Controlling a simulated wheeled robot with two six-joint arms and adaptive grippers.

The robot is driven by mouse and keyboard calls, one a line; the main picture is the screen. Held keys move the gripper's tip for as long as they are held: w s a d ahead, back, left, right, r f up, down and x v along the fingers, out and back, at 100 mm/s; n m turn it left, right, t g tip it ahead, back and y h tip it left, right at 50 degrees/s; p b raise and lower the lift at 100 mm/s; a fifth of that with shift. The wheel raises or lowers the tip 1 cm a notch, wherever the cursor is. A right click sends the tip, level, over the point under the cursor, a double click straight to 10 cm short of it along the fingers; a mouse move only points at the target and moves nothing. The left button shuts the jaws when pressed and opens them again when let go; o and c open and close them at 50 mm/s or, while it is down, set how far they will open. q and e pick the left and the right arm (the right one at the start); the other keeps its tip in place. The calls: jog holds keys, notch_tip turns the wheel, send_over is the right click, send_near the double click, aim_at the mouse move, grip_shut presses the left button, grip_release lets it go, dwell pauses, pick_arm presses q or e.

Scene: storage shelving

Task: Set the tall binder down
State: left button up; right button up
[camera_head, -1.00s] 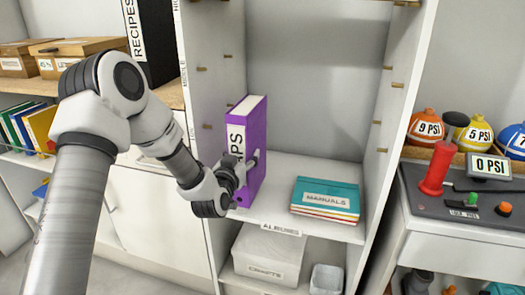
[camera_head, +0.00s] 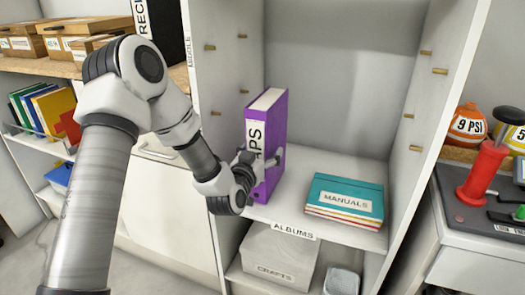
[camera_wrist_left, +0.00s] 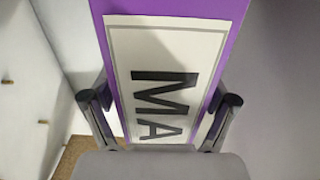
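My right gripper is not in view.
A stack of manuals (camera_head: 344,199) lies to the right on the same shelf. A crafts box (camera_head: 278,257) and a small clear bin (camera_head: 341,281) sit below. Shelf pegs line both side walls. Free board lies between binder and manuals.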

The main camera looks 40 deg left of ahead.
pick_arm(q)
jog(key=shift+r, duration=0.1)
jog(key=shift+r, duration=0.2)
jog(key=p+v, duration=0.6)
jog(key=v, duration=0.6)
jog(key=s+d+f+m+g+h, duration=0.1)
jog(key=s+d+f+g, duration=0.15)
jog(key=f, duration=0.45)
jog(key=s+d+f+g+h, duration=0.2)
jog(key=d+f+g, duration=0.1)
jog(key=f, duration=0.3)
jog(key=s+d+f+m+g+h, duration=0.1)
jog(key=s+d+f+g, duration=0.2)
jog(key=f, duration=0.4)
jog(key=s+d+f+g, duration=0.2)
jog(key=s+f+g, duration=0.2)
jog(key=s, duration=0.4)
jog(key=s+d+f+g, duration=0.2)
jog(key=s+f+g, duration=0.3)
jog(key=s+f, duration=0.2)
jog(key=shift+s, duration=1.15)
